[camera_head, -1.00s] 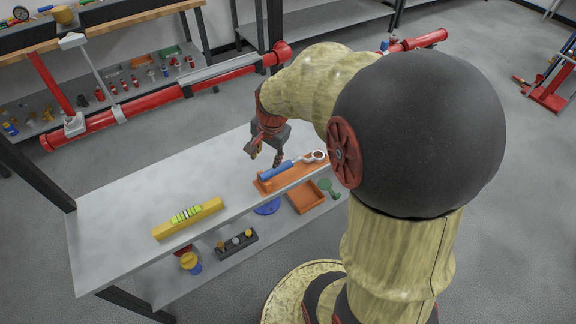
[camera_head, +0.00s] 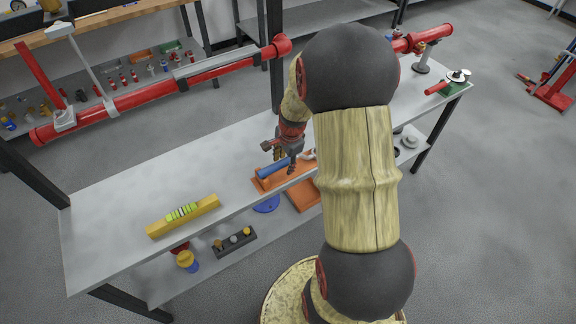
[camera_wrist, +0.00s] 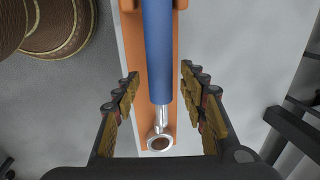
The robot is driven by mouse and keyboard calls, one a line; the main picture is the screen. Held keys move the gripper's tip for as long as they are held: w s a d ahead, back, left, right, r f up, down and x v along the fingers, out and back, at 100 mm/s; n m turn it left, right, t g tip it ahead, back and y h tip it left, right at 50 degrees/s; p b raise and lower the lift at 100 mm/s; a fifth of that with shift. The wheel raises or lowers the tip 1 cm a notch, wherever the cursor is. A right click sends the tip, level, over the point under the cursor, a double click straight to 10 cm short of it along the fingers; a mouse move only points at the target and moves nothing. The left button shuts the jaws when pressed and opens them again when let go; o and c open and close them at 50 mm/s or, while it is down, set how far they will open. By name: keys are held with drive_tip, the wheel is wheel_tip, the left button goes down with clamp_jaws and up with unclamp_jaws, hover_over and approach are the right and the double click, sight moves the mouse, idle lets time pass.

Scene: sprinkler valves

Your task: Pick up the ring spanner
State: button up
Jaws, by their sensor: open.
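The ring spanner has a blue handle (camera_wrist: 157,50) and a shiny metal ring end (camera_wrist: 160,141). It lies on an orange holder (camera_wrist: 130,20) on the grey bench top, and its blue handle also shows in the head view (camera_head: 274,168). In the wrist view my gripper (camera_wrist: 158,85) is open, with one finger on each side of the spanner and gaps to both. In the head view my gripper (camera_head: 284,160) is over the holder. My arm hides part of the spanner's ring end there.
The grey bench (camera_head: 110,205) carries a yellow block with green pieces (camera_head: 183,215) at the left. A red-handled valve part (camera_head: 447,83) stands at the right end. The bench top between the yellow block and the holder is clear.

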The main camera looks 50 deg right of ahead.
drive_tip(key=shift+w+f, duration=0.1)
drive_tip(key=shift+f, duration=0.25)
drive_tip(key=shift+c, duration=1)
clamp_jaws()
drive_tip(key=shift+r, duration=0.1)
